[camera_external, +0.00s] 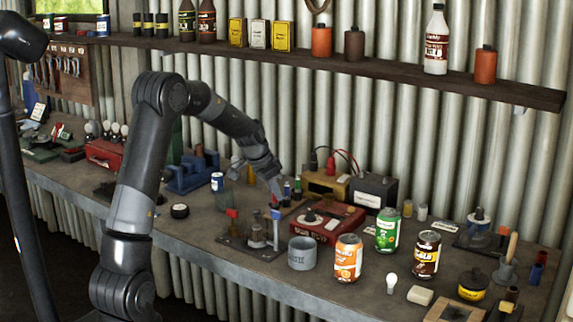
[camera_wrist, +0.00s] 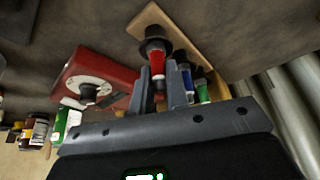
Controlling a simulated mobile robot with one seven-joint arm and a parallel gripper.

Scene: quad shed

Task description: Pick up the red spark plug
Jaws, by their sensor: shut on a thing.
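The red spark plug (camera_wrist: 157,64) is upright between the two fingers of my gripper (camera_wrist: 158,90) in the wrist view, with a dark, wider part at its far end. My gripper is shut on it. A blue plug (camera_wrist: 187,76) and a green plug (camera_wrist: 203,91) stand in a row just right of the fingers. In the external view my gripper (camera_external: 277,198) is low over the bench, beside the blue plug (camera_external: 287,189). I cannot tell whether the red plug is clear of its wooden holder (camera_wrist: 143,20).
A red box (camera_external: 330,222) with a round dial stands close by; it also shows in the wrist view (camera_wrist: 112,75). Behind are a yellow and a black battery-like box (camera_external: 375,190). A grey cup (camera_external: 302,254) and several cans (camera_external: 348,258) stand in front and right. The corrugated wall closes the back.

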